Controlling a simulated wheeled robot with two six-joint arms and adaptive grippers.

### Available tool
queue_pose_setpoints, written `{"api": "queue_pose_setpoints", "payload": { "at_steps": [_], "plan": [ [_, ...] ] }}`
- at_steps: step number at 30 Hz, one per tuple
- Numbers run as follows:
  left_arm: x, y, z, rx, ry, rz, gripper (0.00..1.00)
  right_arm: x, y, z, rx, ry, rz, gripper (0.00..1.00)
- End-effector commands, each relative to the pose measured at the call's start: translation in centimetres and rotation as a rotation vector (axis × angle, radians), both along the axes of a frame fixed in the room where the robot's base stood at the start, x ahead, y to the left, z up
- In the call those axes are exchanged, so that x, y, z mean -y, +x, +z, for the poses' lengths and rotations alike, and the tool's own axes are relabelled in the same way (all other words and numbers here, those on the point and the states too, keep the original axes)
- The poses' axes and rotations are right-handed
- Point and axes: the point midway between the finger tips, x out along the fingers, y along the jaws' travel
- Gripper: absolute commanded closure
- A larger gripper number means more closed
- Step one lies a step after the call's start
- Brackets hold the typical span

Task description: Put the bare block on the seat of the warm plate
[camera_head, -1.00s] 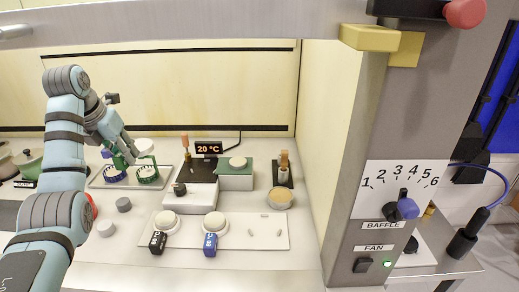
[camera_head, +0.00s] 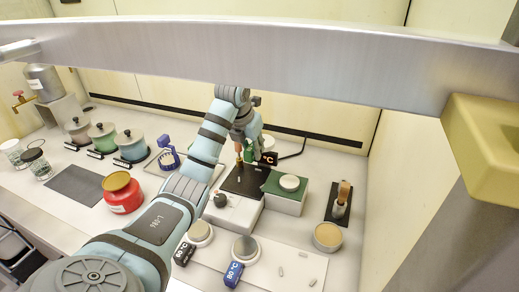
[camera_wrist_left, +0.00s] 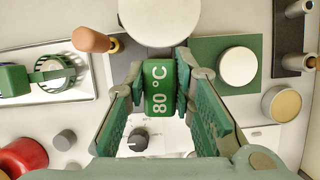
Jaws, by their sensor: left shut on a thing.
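My left gripper (camera_wrist_left: 160,88) is shut on a green handle marked 80 °C (camera_wrist_left: 160,92). A large white disc (camera_wrist_left: 160,20) shows just beyond it and seems to belong to the same piece. In the head view the gripper (camera_head: 247,148) is over the back of the warm plate, a white box (camera_head: 234,212) with a dark top (camera_head: 242,182) and a front knob (camera_head: 220,200). The held piece is mostly hidden there, and the plate's display (camera_head: 268,158) is partly covered. A green-handled ring piece (camera_wrist_left: 52,72) and a blue-handled one (camera_head: 168,157) stand on the tray. My right gripper is out of view.
A white disc (camera_head: 290,183) sits on a green-topped box right of the plate. Two discs (camera_head: 200,233) (camera_head: 245,248) stand in front, with black and blue tags. A wooden-handled tool (camera_wrist_left: 92,40) stands close by. A metal beam (camera_head: 250,55) crosses above. A red jar (camera_head: 122,195) stands left.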

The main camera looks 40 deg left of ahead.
Motion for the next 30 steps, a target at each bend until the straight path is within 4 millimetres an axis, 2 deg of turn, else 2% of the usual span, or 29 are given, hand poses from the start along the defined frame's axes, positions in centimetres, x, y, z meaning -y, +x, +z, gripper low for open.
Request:
{"api": "queue_pose_setpoints", "payload": {
  "at_steps": [1,3,6,9,13,19,23,30],
  "plan": [
    [0.3,-1.3,0.7,-0.005,0.009,0.027,1.0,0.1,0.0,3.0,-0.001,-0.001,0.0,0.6],
    [1.4,-2.7,-0.6,0.0,0.005,0.059,1.0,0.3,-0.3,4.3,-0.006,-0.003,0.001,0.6],
    [2.4,-3.5,-2.0,0.001,-0.004,0.082,1.0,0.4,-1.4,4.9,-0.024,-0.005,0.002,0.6],
    [2.7,-3.4,-2.7,0.001,-0.009,0.086,1.0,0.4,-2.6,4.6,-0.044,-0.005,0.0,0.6],
    [2.7,-3.2,-3.0,-0.001,-0.008,0.086,1.0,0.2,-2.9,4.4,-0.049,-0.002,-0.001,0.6],
    [2.6,-3.8,-3.0,-0.002,-0.008,0.087,1.0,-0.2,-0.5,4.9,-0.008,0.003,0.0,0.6],
    [2.6,-3.7,-4.5,-0.001,-0.008,0.086,1.0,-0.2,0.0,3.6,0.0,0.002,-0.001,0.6],
    [2.7,-3.8,-7.7,-0.002,-0.009,0.085,1.0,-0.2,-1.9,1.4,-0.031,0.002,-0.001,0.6]
  ]
}}
